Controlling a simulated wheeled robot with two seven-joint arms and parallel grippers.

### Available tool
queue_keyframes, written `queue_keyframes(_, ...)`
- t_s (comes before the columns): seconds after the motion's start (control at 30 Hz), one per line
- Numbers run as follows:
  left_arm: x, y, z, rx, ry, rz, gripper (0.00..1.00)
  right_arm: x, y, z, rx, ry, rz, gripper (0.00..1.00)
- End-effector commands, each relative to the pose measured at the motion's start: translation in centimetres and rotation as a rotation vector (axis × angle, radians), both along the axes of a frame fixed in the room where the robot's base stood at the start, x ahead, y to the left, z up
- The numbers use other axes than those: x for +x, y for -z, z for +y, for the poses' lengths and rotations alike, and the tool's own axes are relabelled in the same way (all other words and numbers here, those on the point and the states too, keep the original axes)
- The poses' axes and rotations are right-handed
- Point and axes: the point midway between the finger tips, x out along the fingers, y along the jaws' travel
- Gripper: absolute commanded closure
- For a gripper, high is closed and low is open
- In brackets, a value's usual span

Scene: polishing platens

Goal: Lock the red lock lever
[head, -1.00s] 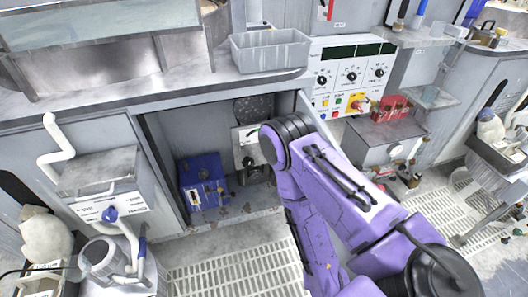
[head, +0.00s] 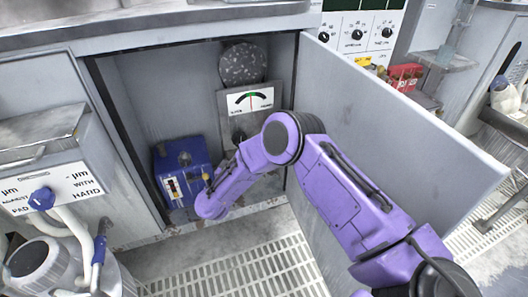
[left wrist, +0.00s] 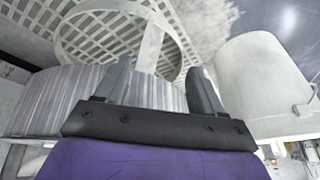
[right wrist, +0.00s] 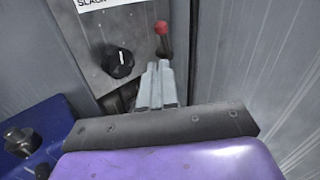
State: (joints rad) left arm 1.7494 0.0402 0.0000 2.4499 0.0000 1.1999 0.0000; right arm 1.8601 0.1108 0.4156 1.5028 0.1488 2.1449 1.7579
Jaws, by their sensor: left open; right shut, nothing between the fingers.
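The red lock lever (right wrist: 161,28) shows in the right wrist view as a red ball on a short dark stem, upright beside a black knob (right wrist: 118,62) on a grey panel. My right gripper (right wrist: 160,66) is shut and empty. Its fingertips point at the lever from just below in that view; I cannot tell whether they touch it. In the head view my right arm reaches into the open cabinet and hides the lever and the gripper. My left gripper (left wrist: 162,82) is open and empty in the left wrist view, and out of the head view.
The cabinet door (head: 385,130) stands open to the right of my right arm. A blue box (head: 183,165) sits inside at the left, and also beside my gripper in the right wrist view (right wrist: 35,140). The panel (head: 250,104) carries a gauge. A white bucket (left wrist: 262,80) is near my left gripper.

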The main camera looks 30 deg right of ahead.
Motion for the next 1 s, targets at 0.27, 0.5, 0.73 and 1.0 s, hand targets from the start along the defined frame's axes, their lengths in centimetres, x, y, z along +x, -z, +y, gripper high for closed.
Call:
queue_keyframes(0.27,0.0,0.8,0.0,0.001,0.000,-0.001,0.32,2.0,-0.4,-3.4,0.029,0.027,-0.058,1.00)
queue_keyframes(0.5,0.0,1.9,0.0,0.001,0.000,-0.001,0.32,4.7,-0.4,-8.0,0.027,0.025,-0.055,1.00)
queue_keyframes(0.73,0.0,2.8,0.0,0.001,0.000,-0.001,0.32,6.7,-0.5,-11.3,0.026,0.022,-0.052,1.00)
queue_keyframes(1.0,0.0,2.9,0.0,0.001,0.000,-0.001,0.32,7.3,-0.8,-12.2,0.025,0.020,-0.051,1.00)
